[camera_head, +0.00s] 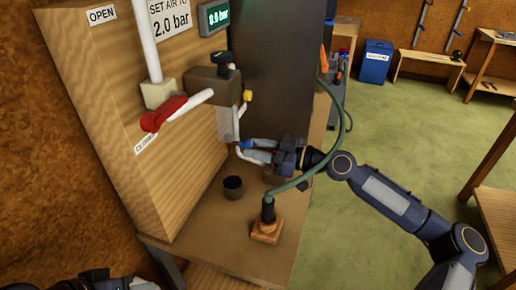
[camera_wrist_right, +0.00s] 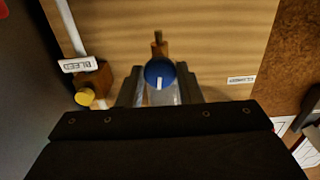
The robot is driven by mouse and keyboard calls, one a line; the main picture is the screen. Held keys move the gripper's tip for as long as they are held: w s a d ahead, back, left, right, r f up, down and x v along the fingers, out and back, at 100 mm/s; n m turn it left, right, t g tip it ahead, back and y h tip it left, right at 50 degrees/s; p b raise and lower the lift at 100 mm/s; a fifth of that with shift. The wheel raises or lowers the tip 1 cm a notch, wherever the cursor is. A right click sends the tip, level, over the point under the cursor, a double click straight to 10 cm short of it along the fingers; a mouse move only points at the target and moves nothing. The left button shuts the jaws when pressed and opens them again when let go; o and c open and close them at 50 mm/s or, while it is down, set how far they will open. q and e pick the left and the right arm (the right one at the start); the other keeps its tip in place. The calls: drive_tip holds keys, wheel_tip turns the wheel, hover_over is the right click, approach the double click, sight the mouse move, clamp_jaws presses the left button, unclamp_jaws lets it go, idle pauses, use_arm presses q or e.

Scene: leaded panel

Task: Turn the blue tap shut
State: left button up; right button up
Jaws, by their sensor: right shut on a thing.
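The blue tap shows in the head view (camera_head: 260,143) low on the wooden board, partly hidden by my right gripper (camera_head: 246,150). In the right wrist view the blue tap (camera_wrist_right: 159,70) is a round blue end with a white mark, between the two fingers of my right gripper (camera_wrist_right: 159,88). That gripper is shut on the blue tap. A CLOSED label (camera_wrist_right: 241,79) is on the board to the right of it in the wrist view. Dark parts of my left arm show at the bottom left of the head view; its fingers cannot be made out.
A red lever (camera_head: 163,113), a grey block with a black knob (camera_head: 222,60) and a yellow knob (camera_head: 247,95) are on the board. The display (camera_head: 214,17) reads 0.0 bar.

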drive_tip(key=shift+r+m+b, duration=0.1)
drive_tip(key=shift+m+b, duration=2.55)
drive_tip(key=shift+m, duration=4.75)
drive_tip(key=o, duration=1)
drive_tip(key=shift+s, duration=0.1)
drive_tip(key=shift+c, duration=0.2)
